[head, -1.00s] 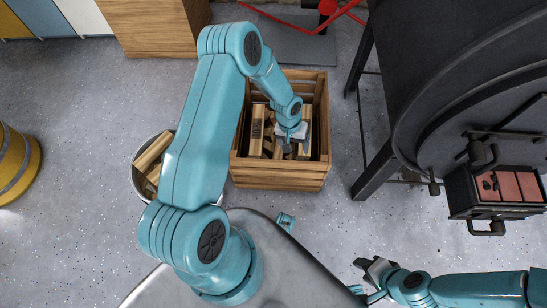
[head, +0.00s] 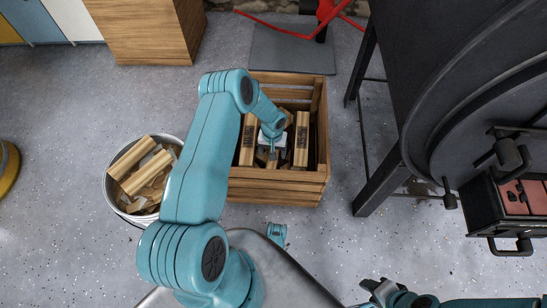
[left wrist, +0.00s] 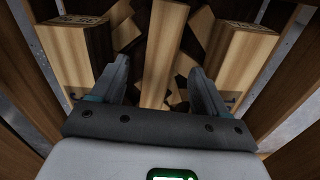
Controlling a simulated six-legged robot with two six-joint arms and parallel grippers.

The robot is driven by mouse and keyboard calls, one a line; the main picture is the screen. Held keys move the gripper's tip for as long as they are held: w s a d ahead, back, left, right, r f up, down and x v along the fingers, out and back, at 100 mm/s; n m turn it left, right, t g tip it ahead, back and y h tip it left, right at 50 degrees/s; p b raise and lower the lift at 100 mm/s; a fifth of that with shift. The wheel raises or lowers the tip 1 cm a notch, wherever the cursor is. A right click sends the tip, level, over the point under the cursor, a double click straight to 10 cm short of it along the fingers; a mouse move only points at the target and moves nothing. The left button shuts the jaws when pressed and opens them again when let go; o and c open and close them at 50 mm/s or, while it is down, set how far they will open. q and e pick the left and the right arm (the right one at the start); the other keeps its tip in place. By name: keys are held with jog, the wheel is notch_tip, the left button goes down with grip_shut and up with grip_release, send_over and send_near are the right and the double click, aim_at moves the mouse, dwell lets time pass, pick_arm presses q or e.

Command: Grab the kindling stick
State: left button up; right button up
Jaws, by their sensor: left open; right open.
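A pale wooden stick (left wrist: 162,45), which looks like the kindling stick, runs between the fingers of my left gripper (left wrist: 159,72) in the left wrist view. The fingers are open, one on each side of it, with visible gaps. In the head view my left gripper (head: 271,150) is down inside the slatted wooden crate (head: 275,188), between two thicker stamped logs. It hides most of what lies under it there. My right gripper (head: 381,290) is open and empty above the floor at the bottom edge, partly cut off.
A thick log (left wrist: 66,50) and another log (left wrist: 240,60) flank the left gripper, with crate walls close outside them. A metal bucket of split wood (head: 145,175) stands left of the crate. The black stove (head: 440,90) and its legs stand right. A dark mat (head: 290,50) lies behind.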

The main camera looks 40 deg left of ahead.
pick_arm(q)
notch_tip(320, 180, down, 5)
jog(key=b, duration=0.2)
jog(key=shift+f+b, duration=0.2)
jog(key=shift+b, duration=0.2)
jog(key=shift+r, duration=0.1)
jog(key=c, duration=1.1)
